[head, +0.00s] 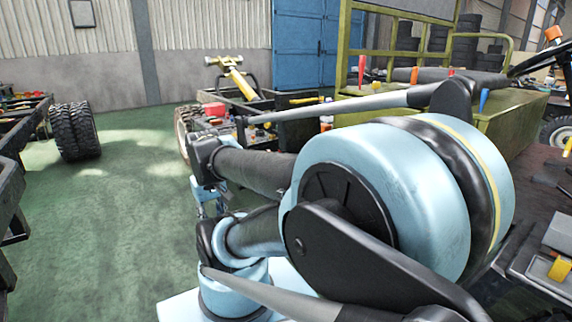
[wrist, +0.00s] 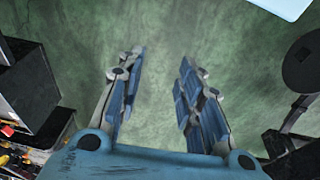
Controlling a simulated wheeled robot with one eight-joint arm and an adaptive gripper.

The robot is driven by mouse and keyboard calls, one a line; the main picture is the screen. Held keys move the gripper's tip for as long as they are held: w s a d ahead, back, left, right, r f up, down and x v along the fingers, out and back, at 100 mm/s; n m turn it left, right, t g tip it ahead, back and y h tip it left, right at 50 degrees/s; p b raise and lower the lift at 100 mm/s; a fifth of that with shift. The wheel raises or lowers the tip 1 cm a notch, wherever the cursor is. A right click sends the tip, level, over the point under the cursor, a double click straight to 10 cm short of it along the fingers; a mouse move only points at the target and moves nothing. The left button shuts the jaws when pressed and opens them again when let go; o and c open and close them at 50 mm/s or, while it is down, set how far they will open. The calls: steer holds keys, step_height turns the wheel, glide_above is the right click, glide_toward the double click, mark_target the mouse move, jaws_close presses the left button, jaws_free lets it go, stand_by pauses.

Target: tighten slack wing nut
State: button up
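My gripper (wrist: 161,58) shows in the wrist view with its two blue-padded fingers spread apart. Nothing is between them, and bare green floor lies beyond. In the head view my arm covers much of the middle and right, and the gripper is small and partly hidden at its left side. I cannot make out a wing nut in either view. A chassis frame (head: 252,107) with small coloured parts stands behind my arm in the head view, partly hidden by it.
Black tyres (head: 75,131) stand beside a dark frame at the left. An olive-green bench (head: 500,118) with coloured-handled tools is at the back right. A dark box (wrist: 30,88) and loose coloured items lie at the wrist view's left. Green floor (head: 110,225) is clear at the left middle.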

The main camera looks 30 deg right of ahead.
steer(key=w+d+r+n+h, duration=0.2)
steer(key=w+d+n+h, duration=0.4)
steer(key=w+d, duration=0.9)
steer(key=w+d+r+n+h, duration=0.1)
steer(key=w+d+n+h, duration=0.3)
steer(key=w+d+n, duration=0.75)
steer(key=w+d+f+h, duration=0.1)
steer(key=w+d+f, duration=0.3)
steer(key=d, duration=0.4)
steer(key=w+d+f+n+h, duration=0.1)
steer(key=w+d+f, duration=0.3)
steer(key=d, duration=0.5)
steer(key=w+d+f, duration=0.4)
steer(key=w+d, duration=0.2)
steer(key=d, duration=0.2)
steer(key=shift+w+d+f+g+h, duration=0.1)
steer(key=shift+w+d+g+h, duration=0.1)
steer(key=shift+g+h, duration=0.15)
jaws_close()
